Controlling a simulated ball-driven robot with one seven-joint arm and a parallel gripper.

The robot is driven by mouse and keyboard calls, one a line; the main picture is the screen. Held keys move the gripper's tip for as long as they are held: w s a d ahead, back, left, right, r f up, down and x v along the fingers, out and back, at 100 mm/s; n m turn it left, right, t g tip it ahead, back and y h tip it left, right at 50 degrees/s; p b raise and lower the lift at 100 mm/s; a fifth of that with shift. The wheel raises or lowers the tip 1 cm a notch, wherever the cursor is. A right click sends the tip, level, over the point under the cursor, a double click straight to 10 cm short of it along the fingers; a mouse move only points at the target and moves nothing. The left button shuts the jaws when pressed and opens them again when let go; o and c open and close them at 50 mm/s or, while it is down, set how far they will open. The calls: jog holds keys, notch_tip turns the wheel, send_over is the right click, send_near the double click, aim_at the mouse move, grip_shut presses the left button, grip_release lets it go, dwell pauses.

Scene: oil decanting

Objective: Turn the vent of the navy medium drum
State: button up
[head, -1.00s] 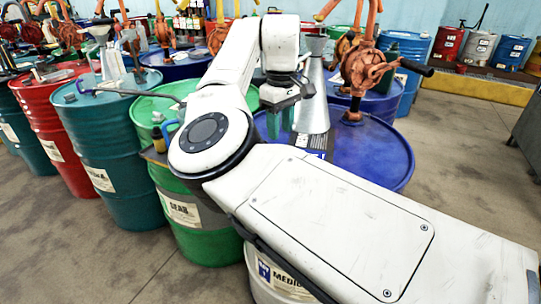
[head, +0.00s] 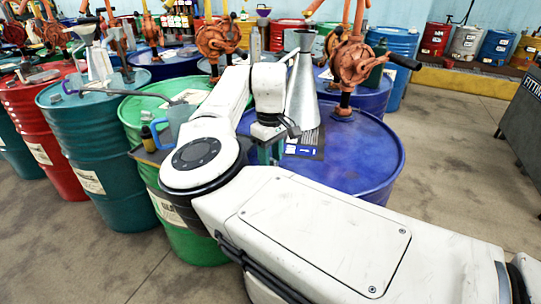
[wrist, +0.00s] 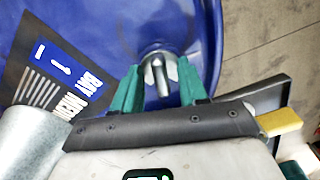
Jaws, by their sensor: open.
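The navy drum (head: 362,157) stands in front, its top partly covered by my arm. Its vent (wrist: 160,80), a small grey metal fitting with a lever, sits near the rim in the wrist view. In the head view the vent is hidden by my arm. My gripper (wrist: 158,88) is open, with one teal finger on each side of the vent. I cannot tell whether the fingers touch it. In the head view my gripper (head: 268,152) is low over the near left part of the drum top.
A metal funnel (head: 302,95), a dark printed card (head: 308,145) and an orange hand pump (head: 350,65) stand or lie on the navy drum. Open floor (head: 445,150) lies to the right.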

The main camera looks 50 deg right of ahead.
grip_shut()
jog(key=shift+r+m+p, duration=0.15)
jog(key=shift+m+p, duration=0.15)
jog(key=shift+p, duration=0.6)
jog(key=m+p, duration=0.2)
jog(key=shift+r+m+p, duration=0.1)
jog(key=shift+m+p, duration=0.2)
jog(key=shift+p, duration=0.1)
jog(key=m+p, duration=0.4)
jog(key=m, duration=0.1)
jog(key=shift+a+m, duration=0.2)
jog(key=shift+m, duration=0.1)
jog(key=m+p, duration=0.2)
jog(key=m, duration=0.2)
jog(key=shift+w, duration=0.2)
jog(key=shift+w+a+m+p, duration=0.15)
jog(key=shift+m+p, duration=0.45)
jog(key=shift+m, duration=1.9)
